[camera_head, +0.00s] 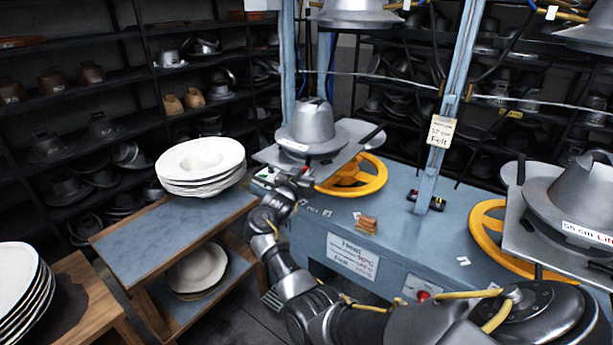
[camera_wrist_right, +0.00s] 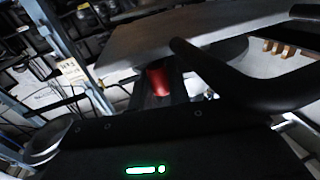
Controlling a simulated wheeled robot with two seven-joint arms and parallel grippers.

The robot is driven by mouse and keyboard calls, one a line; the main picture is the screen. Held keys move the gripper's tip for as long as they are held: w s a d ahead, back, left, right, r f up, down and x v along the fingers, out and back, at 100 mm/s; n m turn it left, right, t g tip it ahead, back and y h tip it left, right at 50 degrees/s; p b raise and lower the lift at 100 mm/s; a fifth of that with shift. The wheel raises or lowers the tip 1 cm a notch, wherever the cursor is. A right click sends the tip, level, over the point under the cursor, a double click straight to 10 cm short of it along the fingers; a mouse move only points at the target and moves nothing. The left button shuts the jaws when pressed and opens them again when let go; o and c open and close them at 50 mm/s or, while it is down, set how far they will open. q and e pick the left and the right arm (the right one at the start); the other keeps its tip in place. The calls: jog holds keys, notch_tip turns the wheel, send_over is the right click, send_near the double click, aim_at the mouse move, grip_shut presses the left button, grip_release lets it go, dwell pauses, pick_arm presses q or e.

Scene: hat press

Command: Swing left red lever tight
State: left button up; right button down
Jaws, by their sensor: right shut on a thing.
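The left red lever (camera_head: 305,170) shows as a small red spot under the front edge of the left press plate in the head view. In the right wrist view it is a short red cylinder (camera_wrist_right: 158,78) below the grey plate. My right gripper (camera_head: 298,182) is at the lever, shut on it; its fingers are small and dark in the head view and hide part of the lever. The left press carries a grey metal hat form (camera_head: 314,130) on its plate (camera_head: 352,134). My left gripper is not in view.
A yellow handwheel (camera_head: 352,174) sits just right of my right gripper, under the plate. White felt hats (camera_head: 200,160) are stacked on a wooden-edged cart (camera_head: 165,235) to the left. A second press (camera_head: 570,195) with a yellow wheel stands at the right.

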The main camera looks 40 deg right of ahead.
jog(key=shift+r, duration=0.15)
dwell(0.3)
jog(key=c, duration=1.4)
grip_release()
jog(key=shift+w, duration=0.1)
jog(key=shift+a, duration=0.25)
jog(key=shift+b+v, duration=1.8)
jog(key=shift+v, duration=3.4)
